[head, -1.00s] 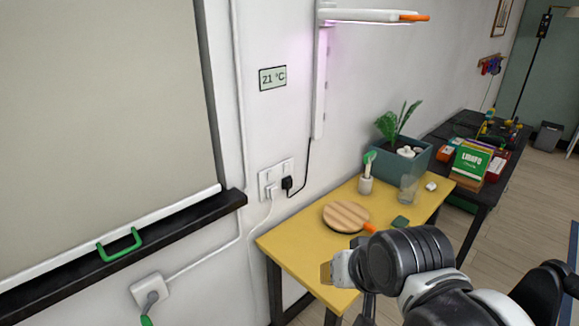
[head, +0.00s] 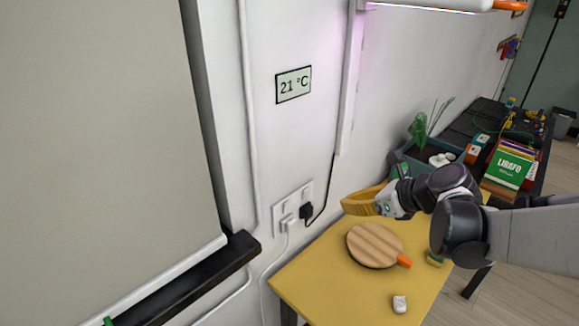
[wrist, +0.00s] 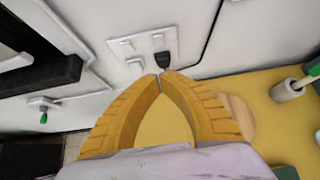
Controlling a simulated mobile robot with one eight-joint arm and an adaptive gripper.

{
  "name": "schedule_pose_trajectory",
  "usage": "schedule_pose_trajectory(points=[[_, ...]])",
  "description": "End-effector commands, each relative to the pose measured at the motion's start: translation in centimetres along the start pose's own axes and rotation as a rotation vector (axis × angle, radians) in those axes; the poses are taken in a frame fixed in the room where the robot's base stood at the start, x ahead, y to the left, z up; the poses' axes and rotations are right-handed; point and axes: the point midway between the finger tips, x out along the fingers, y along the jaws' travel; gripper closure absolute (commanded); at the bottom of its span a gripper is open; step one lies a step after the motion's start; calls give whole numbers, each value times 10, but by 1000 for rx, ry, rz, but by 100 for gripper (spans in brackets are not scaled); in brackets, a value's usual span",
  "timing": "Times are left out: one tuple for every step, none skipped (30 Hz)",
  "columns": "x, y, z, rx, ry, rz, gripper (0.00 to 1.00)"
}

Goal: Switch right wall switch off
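A white double wall socket panel (head: 280,219) is on the wall above the left back edge of the yellow table. It has two small switches near its top; the right switch (head: 304,191) is above a black plug (head: 306,211). A white plug (head: 288,223) sits in the left socket. In the wrist view the panel (wrist: 117,49) lies just beyond my fingertips, with the black plug (wrist: 154,61) near them. My gripper (head: 344,204) has yellow fingers, tips together and empty, apart from the panel to its right. I cannot tell the switch positions.
A round wooden board (head: 374,244) lies on the yellow table (head: 330,290) below my gripper. A planter (head: 437,152) stands behind my arm. A dark window sill (head: 190,287) juts out at left. A black cable (head: 327,190) runs up the wall.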

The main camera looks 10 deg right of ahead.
Motion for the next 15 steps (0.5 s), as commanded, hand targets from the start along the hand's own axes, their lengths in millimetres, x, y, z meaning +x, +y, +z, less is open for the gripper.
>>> schedule_pose_trajectory(points=[[0, 0, 0, -1, 0, 0, 100], [0, 0, 0, -2, 1, 0, 100], [0, 0, 0, -2, 1, 0, 100], [0, 0, 0, -3, 1, 0, 100], [0, 0, 0, -3, 1, 0, 100], [1, 0, 0, -4, 1, 0, 100], [2, 0, 0, -4, 1, 0, 100], [3, 0, 0, -4, 1, 0, 100], [6, 0, -1, -5, 1, 1, 100], [9, 0, -1, -6, 2, 1, 100], [13, 0, -1, -6, 2, 2, 100], [19, 1, -2, -7, 2, 3, 100], [24, 1, -2, -7, 1, 3, 100], [30, 1, -2, -7, 1, 2, 100], [38, 1, -2, -8, 1, 3, 100]])
